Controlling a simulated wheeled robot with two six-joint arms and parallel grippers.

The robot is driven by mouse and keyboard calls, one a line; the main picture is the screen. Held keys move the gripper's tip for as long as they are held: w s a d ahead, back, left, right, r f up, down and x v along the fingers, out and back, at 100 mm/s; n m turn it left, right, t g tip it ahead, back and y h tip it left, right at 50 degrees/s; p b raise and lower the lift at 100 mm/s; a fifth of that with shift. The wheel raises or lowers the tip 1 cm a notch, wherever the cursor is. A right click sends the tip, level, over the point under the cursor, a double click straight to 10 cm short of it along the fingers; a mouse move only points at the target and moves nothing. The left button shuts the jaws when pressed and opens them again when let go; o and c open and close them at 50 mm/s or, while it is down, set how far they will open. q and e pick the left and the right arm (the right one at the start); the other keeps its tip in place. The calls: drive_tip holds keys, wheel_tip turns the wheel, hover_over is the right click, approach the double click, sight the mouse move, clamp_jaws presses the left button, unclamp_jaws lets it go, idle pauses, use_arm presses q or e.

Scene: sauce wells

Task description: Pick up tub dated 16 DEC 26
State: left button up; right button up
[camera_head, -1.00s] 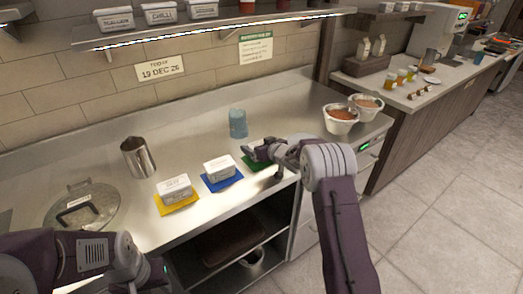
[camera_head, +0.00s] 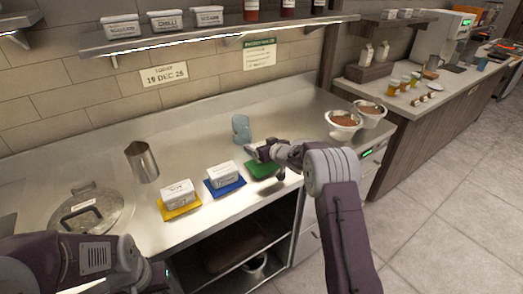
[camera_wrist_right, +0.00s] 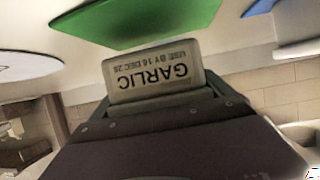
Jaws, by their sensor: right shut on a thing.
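My right gripper (camera_head: 262,152) is shut on a white tub, held above the green mat (camera_head: 263,169). In the right wrist view the tub (camera_wrist_right: 155,78) shows upside-down print reading GARLIC and a use-by date of 16 DEC; the year's last digit is hard to read. The tub is mostly hidden by the gripper in the head view. A second white tub (camera_head: 223,173) sits on a blue mat (camera_head: 229,189), and a third (camera_head: 178,193) on a yellow mat (camera_head: 181,213). Their dates are too small to read. My left arm shows at lower left, its jaws out of view.
A blue cup (camera_head: 241,128) stands behind the green mat. A metal pitcher (camera_head: 142,162) and a round lid (camera_head: 84,211) are to the left. Two bowls (camera_head: 344,125) are at the right end. A wall sign (camera_head: 164,75) reads 19 DEC 26. A shelf (camera_head: 225,35) hangs above.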

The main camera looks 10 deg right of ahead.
wheel_tip(320, 180, up, 3)
drive_tip(key=shift+f+p, duration=0.15)
drive_tip(key=shift+p, duration=0.15)
drive_tip(key=s+d+r+p, duration=0.2)
drive_tip(key=s+d+r, duration=0.4)
drive_tip(key=s+d, duration=0.1)
drive_tip(key=shift+s+d, duration=0.35)
drive_tip(key=shift+d, duration=0.55)
